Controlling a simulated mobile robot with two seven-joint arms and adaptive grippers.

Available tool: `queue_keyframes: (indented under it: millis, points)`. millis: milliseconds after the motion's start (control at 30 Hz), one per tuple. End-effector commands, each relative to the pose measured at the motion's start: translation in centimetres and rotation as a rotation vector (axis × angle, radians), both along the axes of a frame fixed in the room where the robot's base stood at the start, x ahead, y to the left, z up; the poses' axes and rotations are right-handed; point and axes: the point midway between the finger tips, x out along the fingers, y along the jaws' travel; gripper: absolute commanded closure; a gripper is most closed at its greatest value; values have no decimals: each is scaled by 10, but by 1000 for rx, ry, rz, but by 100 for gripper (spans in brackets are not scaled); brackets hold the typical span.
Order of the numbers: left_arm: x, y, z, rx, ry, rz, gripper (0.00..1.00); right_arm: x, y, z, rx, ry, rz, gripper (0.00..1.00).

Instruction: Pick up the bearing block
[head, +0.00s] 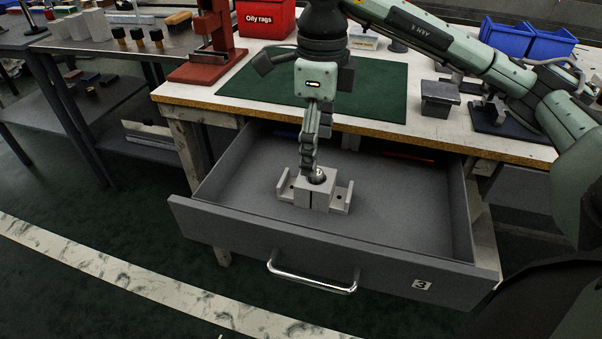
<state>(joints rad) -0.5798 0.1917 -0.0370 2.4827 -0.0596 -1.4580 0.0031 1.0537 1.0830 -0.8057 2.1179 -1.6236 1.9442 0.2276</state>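The bearing block (318,199) is a light grey block with a round bore in its top and low flanges at both sides. It sits on the floor of the open drawer (400,215). My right gripper (308,172) points straight down over the block, its fingertips at the block's top by the bore. The fingers line up edge-on in the head view, so their gap is hidden. I cannot tell whether they touch or hold the block. My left gripper is not in view.
The drawer's walls and front with a metal handle (312,284) surround the block, with bare floor around it. The workbench edge (380,130) overhangs the drawer's back. On the bench are a green mat (375,95), a red press (208,50) and blue bins (508,38).

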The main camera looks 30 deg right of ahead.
Motion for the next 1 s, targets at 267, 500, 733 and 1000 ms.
queue_keyframes:
  millis: [267,500,733,1000]
  points:
    - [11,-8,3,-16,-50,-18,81,-1,0,-31,-2,4,1,21]
    - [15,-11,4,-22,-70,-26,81,1,1,-66,0,4,0,21]
    - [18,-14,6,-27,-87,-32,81,1,1,-76,-1,1,0,21]
    - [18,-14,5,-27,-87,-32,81,1,1,-76,-1,1,0,39]
